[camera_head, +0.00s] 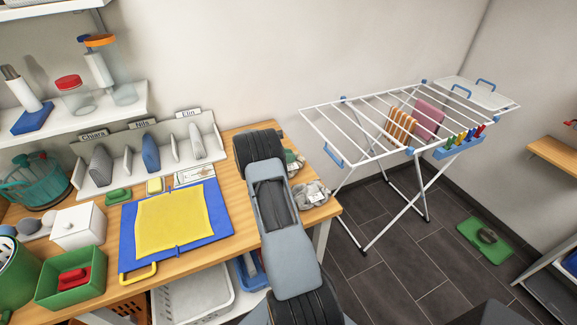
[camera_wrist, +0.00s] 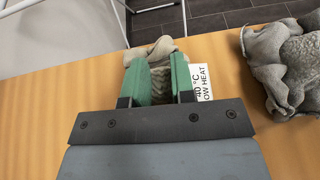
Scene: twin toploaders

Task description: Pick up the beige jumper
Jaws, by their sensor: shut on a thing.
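My gripper (camera_wrist: 160,82) has green fingers and is shut on a crumpled beige knitted jumper (camera_wrist: 158,47) at the far edge of the wooden table. The jumper shows between and beyond the fingers, and a white label beside it reads "40 °C LOW HEAT". In the head view my gripper (camera_head: 292,158) is at the table's right end, and my arm hides much of it. I cannot tell whether the jumper still touches the table.
A crumpled grey-beige garment (camera_wrist: 285,65) lies close to the right; it also shows in the head view (camera_head: 312,194). A yellow cloth (camera_head: 172,221) lies on a blue board (camera_head: 128,237). A white drying rack (camera_head: 363,165) stands beyond the table. A sorter (camera_head: 95,178) with name labels is behind.

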